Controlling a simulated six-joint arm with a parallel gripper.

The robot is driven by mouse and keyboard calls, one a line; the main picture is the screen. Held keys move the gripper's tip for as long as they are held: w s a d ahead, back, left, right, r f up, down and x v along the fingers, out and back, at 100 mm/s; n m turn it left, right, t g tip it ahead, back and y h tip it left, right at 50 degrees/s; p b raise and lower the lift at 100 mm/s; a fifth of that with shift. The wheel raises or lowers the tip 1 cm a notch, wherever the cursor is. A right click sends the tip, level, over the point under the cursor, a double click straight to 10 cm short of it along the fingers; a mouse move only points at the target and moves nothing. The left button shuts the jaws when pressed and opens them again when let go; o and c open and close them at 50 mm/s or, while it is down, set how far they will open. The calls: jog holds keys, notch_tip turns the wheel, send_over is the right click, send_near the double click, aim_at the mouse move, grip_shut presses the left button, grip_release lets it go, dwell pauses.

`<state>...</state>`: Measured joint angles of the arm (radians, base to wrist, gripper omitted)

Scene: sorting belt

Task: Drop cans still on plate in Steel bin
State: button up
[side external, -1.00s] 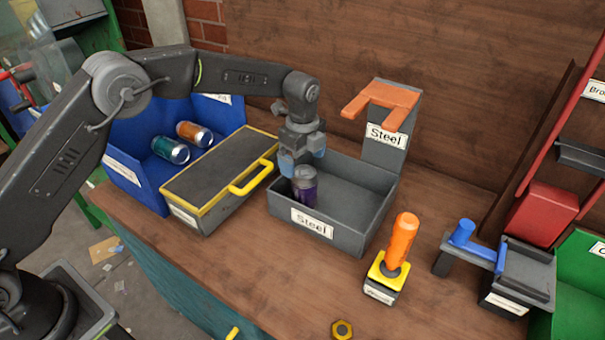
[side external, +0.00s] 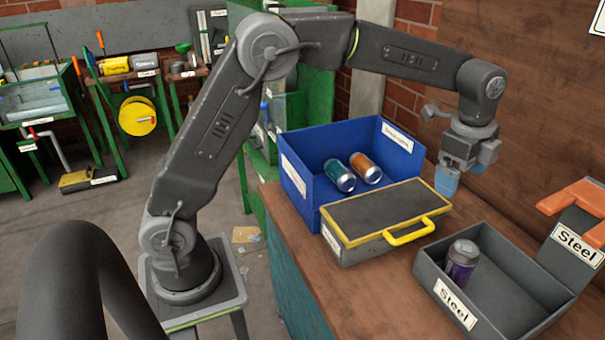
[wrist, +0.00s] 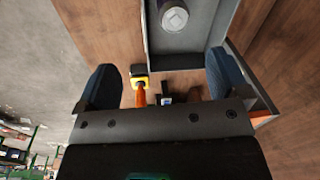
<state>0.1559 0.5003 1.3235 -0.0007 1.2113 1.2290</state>
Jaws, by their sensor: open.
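The grey Steel bin (side external: 510,268) stands at the right of the side view. A purple can with a grey top (side external: 461,262) stands upright inside it, near the front left wall. My gripper (side external: 447,186) is open and empty, above and behind the can. In the wrist view my blue fingers (wrist: 165,85) are apart with nothing between them, and the can (wrist: 176,18) is at the top edge. A teal can (side external: 339,176) and an orange can (side external: 366,168) lie in the blue bin (side external: 312,150). The flat dark top with a yellow rim (side external: 385,212) is bare.
A yellow handle (side external: 411,231) sticks out from the yellow-rimmed box, between the blue and Steel bins. An orange forked piece (side external: 575,197) tops the Steel bin's raised back. The wooden wall is close behind my gripper.

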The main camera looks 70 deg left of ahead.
jog(key=s+a+r+n+t, duration=0.1)
jog(key=s+a+r+n, duration=0.1)
jog(key=s+n, duration=0.35)
jog(key=s+a+r+n+t, duration=0.1)
jog(key=s+a+r+n, duration=0.15)
jog(key=s, duration=0.65)
jog(key=s+a+r+n+t, duration=0.1)
jog(key=s+a+r+n, duration=0.15)
jog(key=s, duration=0.45)
jog(key=s+f+n+t, duration=0.1)
jog(key=s+f+n, duration=0.3)
jog(key=s, duration=0.4)
jog(key=shift+a+n, duration=0.45)
jog(key=shift+n, duration=0.2)
dwell(2.6)
